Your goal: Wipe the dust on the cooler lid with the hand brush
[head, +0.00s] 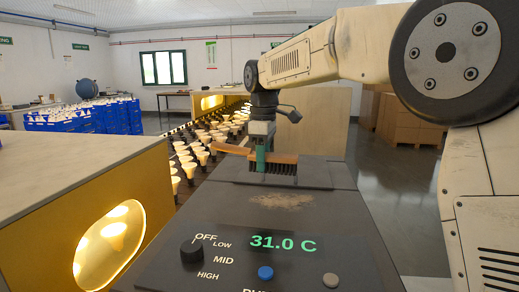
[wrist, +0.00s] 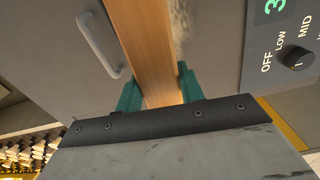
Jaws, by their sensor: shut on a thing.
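The hand brush (head: 285,158) has a wooden handle and dark bristles. My gripper (head: 262,158) is shut on its wooden back and holds it over the far part of the dark cooler lid (head: 230,215). The bristles point down; I cannot tell whether they touch the lid. A pale brown dust patch (head: 281,201) lies on the lid, nearer than the brush. In the wrist view the brush's wood (wrist: 145,45) runs between the green fingertips (wrist: 160,92), and some dust (wrist: 182,25) shows to its right. The bristles are hidden there.
The panel has a black knob (head: 191,250), a blue button (head: 265,273) and a green 31.0 C display (head: 283,242). Left are rows of bulbs (head: 190,165) and a yellow-sided cabinet (head: 60,215) with a lit window. A lid handle (wrist: 98,42) shows in the wrist view.

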